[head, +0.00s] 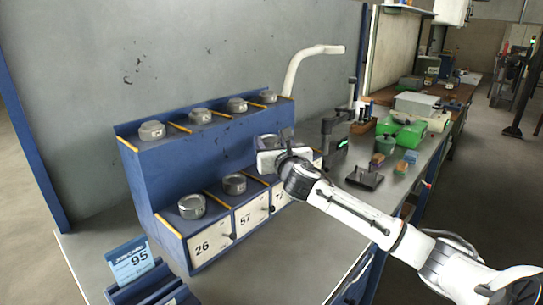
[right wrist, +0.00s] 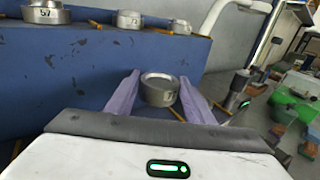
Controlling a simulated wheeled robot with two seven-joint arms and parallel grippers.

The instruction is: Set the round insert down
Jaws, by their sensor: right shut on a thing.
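My right gripper (right wrist: 158,92) is shut on a round grey metal insert (right wrist: 158,89), held between its two purple-grey fingers in the right wrist view. In the head view the right gripper (head: 272,148) is over the lower step of the blue two-step rack (head: 160,182), above the drawer marked 72; its body hides the held insert. Whether the insert touches the step cannot be told. Two round inserts stand on the lower step, one at left (head: 191,206) and one in the middle (head: 234,184). My left gripper is not in view.
Several more inserts, such as the leftmost one (head: 152,130), line the upper step, with yellow dividers between. A blue holder with a card marked 95 (head: 133,262) stands at front left. A black stand (head: 365,178) and green boxes (head: 408,134) are to the right.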

